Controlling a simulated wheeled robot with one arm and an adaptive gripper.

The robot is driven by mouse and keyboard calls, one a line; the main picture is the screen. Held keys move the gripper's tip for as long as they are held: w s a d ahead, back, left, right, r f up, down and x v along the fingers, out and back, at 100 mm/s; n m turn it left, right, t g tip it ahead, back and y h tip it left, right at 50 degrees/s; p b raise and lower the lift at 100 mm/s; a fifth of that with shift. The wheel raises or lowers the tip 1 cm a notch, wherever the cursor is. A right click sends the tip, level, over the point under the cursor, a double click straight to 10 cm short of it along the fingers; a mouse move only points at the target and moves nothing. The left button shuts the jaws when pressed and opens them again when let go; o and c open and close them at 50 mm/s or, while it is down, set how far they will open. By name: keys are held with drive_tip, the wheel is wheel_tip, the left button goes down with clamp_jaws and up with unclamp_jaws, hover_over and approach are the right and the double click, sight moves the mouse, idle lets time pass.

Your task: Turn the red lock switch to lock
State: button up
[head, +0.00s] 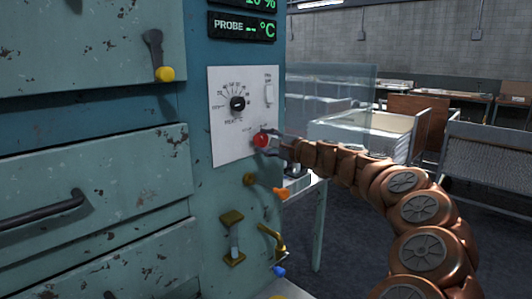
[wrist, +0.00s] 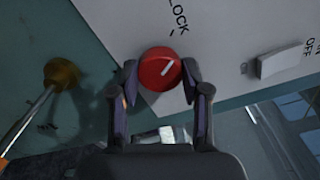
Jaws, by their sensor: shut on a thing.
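The red lock switch (head: 261,140) is a round knob on the lower right of a white control plate on the teal machine. In the wrist view the red knob (wrist: 160,69) shows a white pointer line slanting to its upper right, with the word "LOCK" printed above it, partly cut off by the frame edge. My gripper (head: 270,139) comes in from the right and is shut on the knob. In the wrist view its two fingers (wrist: 160,85) sit on the knob's left and right sides.
The white plate (head: 229,145) also bears a black dial (head: 237,104) and a white rocker switch (head: 269,94). A yellow-tipped lever (head: 164,73) is at upper left.

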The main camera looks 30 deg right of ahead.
drive_tip(key=shift+n+b, duration=0.95)
drive_tip(key=shift+n, duration=0.15)
drive_tip(key=o, duration=1.1)
drive_tip(key=shift+o, duration=0.2)
drive_tip(key=v, duration=1.2)
